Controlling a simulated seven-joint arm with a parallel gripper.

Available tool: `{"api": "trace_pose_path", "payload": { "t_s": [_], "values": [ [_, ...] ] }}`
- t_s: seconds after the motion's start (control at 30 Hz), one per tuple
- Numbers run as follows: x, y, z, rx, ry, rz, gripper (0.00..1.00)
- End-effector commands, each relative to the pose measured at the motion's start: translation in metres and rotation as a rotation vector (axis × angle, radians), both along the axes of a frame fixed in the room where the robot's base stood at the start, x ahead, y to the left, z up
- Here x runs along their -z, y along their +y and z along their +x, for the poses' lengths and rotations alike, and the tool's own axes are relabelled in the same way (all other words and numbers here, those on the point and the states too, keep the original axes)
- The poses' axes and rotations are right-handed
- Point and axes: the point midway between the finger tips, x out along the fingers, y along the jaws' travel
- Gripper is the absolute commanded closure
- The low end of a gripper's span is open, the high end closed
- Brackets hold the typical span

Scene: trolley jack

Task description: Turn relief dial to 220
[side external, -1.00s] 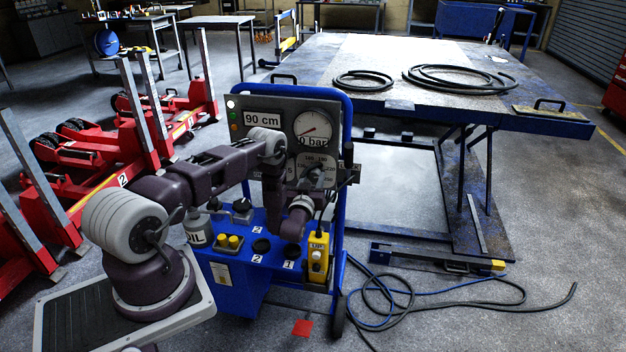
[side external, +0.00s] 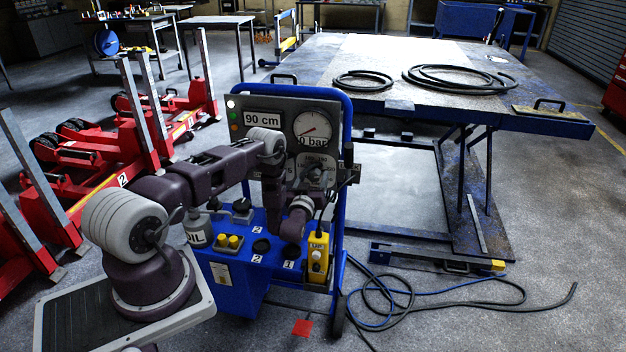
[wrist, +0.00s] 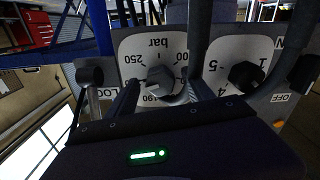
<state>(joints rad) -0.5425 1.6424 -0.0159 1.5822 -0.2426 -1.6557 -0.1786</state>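The relief dial (wrist: 150,50) is a white plate marked "bar" in the wrist view, with 250 and 190 readable and other numbers partly covered. Its grey knob (wrist: 158,78) sits in the middle. My gripper (wrist: 158,92) is at the dial, one dark finger on each side of the knob. The fingers look apart, with gaps to the knob, though contact is hard to judge. In the side external view the dial plate (side external: 318,160) is below the round gauge, partly hidden by my gripper. The knob's exact setting is not clear.
A second dial (wrist: 240,72) with a dark knob sits close beside it in the wrist view. A small lever knob (wrist: 90,75) is at the other side. The round gauge (side external: 312,127) reads 0 bar; a display (side external: 262,118) reads 90 cm. A yellow pendant (side external: 318,257) hangs below.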

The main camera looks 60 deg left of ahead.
Motion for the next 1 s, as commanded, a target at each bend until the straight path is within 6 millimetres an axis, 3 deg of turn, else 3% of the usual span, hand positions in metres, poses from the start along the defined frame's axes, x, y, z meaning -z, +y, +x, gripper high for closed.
{"api": "trace_pose_path", "payload": {
  "t_s": [0.17,0.43,0.63,0.87,0.97,1.0],
  "values": [
    [0.0,-0.002,-0.002,0.0,0.001,-0.001,0.39],
    [0.001,-0.039,-0.039,0.001,0.003,-0.002,0.39],
    [0.0,-0.051,-0.05,0.001,0.001,-0.001,0.39],
    [-0.001,-0.051,-0.049,0.002,0.002,0.0,0.39],
    [-0.016,-0.056,-0.028,0.035,0.045,-0.017,0.39],
    [-0.028,-0.065,-0.013,0.056,0.068,-0.056,0.39]
  ]
}}
